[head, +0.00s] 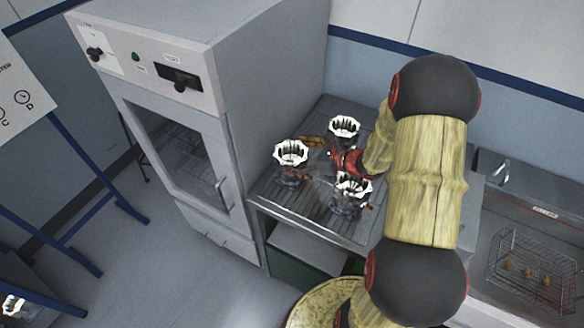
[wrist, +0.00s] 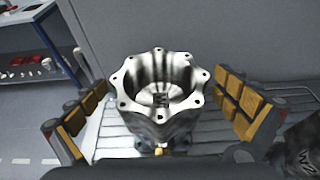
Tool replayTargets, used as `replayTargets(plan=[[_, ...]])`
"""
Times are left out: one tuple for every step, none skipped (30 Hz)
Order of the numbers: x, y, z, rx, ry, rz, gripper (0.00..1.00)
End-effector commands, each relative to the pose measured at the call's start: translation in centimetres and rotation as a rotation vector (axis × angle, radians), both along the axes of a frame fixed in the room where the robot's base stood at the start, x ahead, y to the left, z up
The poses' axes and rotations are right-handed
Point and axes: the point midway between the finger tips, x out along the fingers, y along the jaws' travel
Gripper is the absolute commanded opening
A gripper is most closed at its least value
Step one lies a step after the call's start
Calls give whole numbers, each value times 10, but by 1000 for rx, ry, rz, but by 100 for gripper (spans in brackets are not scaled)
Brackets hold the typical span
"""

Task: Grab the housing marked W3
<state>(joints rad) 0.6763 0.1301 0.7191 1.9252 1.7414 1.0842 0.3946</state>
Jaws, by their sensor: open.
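Three silvery, scalloped-rim housings stand on the grey ribbed table: a left one (head: 290,155), a back one (head: 344,127) and a front one (head: 353,188). My gripper (head: 310,159) reaches in from the right, low among them, towards the left housing. In the wrist view my gripper (wrist: 160,103) is open, with orange-padded fingers on both sides of a housing (wrist: 157,125), apart from it. That housing is upright and has a dark W-like mark inside; its number is not readable. A dark part with an unclear mark (wrist: 302,155) shows at the lower right.
A grey oven cabinet (head: 175,150) stands left of the table (head: 325,222). A sink with a wire basket (head: 520,262) is at the right. A blue-framed rack (wrist: 45,45) stands beyond in the wrist view. The floor before the oven is clear.

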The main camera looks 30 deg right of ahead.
Motion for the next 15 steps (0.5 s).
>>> replayTargets(plan=[[3, 2, -1, -1, 0, 0, 100], [4, 2, -2, -1, 0, 0, 100], [5, 3, -2, -1, 0, 0, 100], [5, 3, -2, -1, 0, 0, 100], [5, 3, -2, -1, -1, -1, 100], [5, 3, -2, -1, -1, -1, 100], [5, 3, -2, -1, -1, -1, 100], [5, 3, -2, -1, -1, -1, 100], [5, 3, -2, -1, -1, -1, 100], [5, 3, -2, -1, -1, -1, 99], [5, 3, -2, -1, -1, -1, 97], [5, 3, -2, -1, -1, -1, 95], [5, 3, -2, -1, -1, -1, 93], [5, 3, -2, -1, -1, -1, 91], [5, 3, -2, -1, -1, -1, 89]])
